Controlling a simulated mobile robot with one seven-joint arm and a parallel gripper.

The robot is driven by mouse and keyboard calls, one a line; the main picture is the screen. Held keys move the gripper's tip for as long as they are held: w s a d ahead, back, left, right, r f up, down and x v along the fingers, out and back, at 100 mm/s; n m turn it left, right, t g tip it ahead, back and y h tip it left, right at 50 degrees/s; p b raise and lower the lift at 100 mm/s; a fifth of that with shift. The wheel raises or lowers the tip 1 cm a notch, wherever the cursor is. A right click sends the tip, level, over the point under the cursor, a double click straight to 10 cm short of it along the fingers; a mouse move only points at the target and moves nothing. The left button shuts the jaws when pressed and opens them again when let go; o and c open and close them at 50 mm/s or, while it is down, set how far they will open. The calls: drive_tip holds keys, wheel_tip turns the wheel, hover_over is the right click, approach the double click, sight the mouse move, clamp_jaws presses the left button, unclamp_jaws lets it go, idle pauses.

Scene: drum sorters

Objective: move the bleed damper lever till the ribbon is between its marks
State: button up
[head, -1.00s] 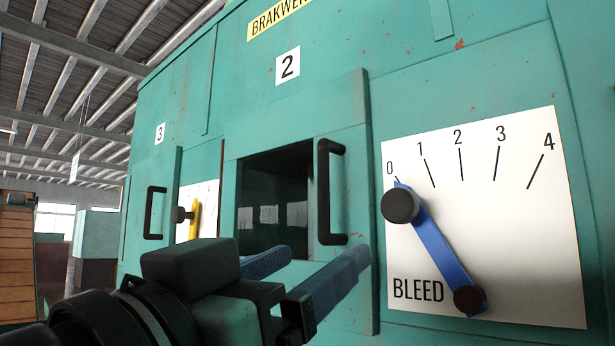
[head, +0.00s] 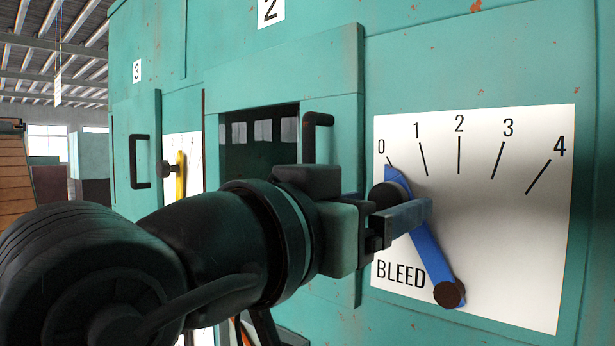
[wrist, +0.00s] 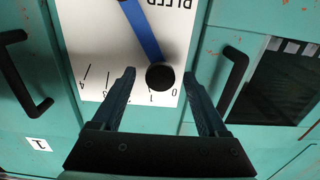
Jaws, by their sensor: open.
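The blue bleed damper lever (head: 430,252) stands on a white dial plate (head: 500,230) marked 0 to 4 and BLEED. Its tip points at 0, and its pivot is at the lower end. A dark round knob (head: 385,195) sits near its upper end. My gripper (head: 402,206) is open at the knob; one finger partly covers it in the head view. In the upside-down wrist view, the knob (wrist: 160,77) lies between the two fingertips, with a gap showing on each side. I see no ribbon or ribbon marks in either view.
Left of the dial is a dark window (head: 255,140) with a black handle (head: 317,135) beside it. Farther left are a yellow lever (head: 180,178) and another black handle (head: 140,162). The dial's right side is clear.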

drive_tip(key=shift+p+x, duration=0.4)
drive_tip(key=shift+x, duration=1)
clamp_jaws()
drive_tip(key=shift+a, duration=0.1)
